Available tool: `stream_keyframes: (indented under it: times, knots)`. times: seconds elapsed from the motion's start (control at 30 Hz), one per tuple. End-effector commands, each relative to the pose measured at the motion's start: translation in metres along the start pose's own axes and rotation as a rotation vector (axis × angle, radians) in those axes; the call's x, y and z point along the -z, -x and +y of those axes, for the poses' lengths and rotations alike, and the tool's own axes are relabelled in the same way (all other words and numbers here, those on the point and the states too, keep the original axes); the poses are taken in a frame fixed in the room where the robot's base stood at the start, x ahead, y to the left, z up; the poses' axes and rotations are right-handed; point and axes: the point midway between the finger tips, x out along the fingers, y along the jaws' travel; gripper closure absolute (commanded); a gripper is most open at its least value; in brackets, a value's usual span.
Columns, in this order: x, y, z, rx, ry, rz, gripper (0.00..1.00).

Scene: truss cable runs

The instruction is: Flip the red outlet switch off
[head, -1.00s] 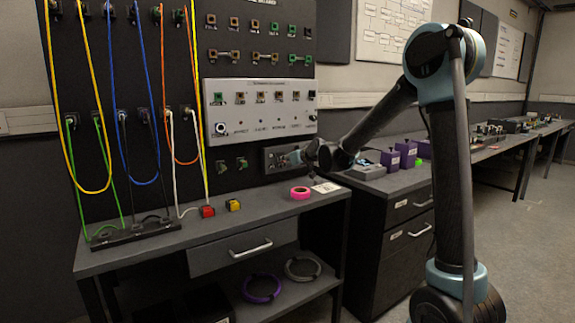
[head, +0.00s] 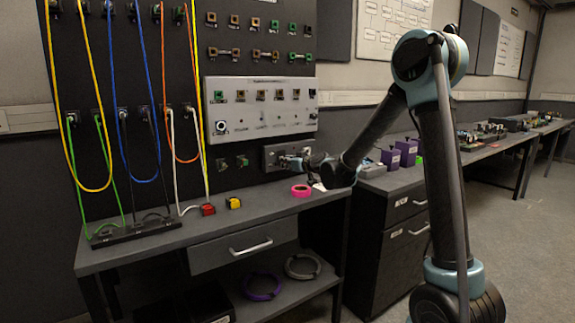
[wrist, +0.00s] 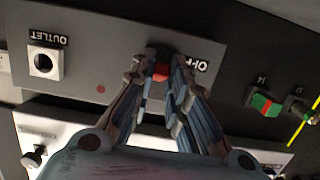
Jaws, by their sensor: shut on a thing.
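The outlet panel (head: 270,154) is a grey plate on the dark wall board, above the back of the bench. In the wrist view the plate (wrist: 110,60) appears upside down, with an "OUTLET" label and a square socket at left. The red switch (wrist: 160,72) sits beside the "OFF" label, between my fingertips. My gripper (wrist: 160,78) is shut on the red switch, its fingers on both sides. The fingers hide much of the switch, so its exact setting cannot be told. In the head view my gripper (head: 283,161) is at the panel and the switch is hidden.
A larger light panel (head: 262,106) with several sockets and knobs is above. Green and red connectors (wrist: 265,104) are beside the plate. A pink tape roll (head: 301,190) lies on the bench below my gripper.

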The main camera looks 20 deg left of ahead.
Motion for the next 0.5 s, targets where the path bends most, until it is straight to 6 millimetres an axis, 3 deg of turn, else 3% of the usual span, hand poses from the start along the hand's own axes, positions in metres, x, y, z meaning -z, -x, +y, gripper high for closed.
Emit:
stream_keyframes:
  times: [0.3,0.33,0.4,0.5]
  knots:
    - [-0.0001,0.0006,0.0034,-0.006,0.0,0.005,1.0]
    - [-0.0001,0.0007,0.0035,-0.006,0.0,0.004,0.83]
    - [-0.0001,0.0007,0.0035,-0.006,0.0,0.004,0.67]
    - [-0.0001,0.0007,0.0028,-0.005,0.0,0.004,0.65]
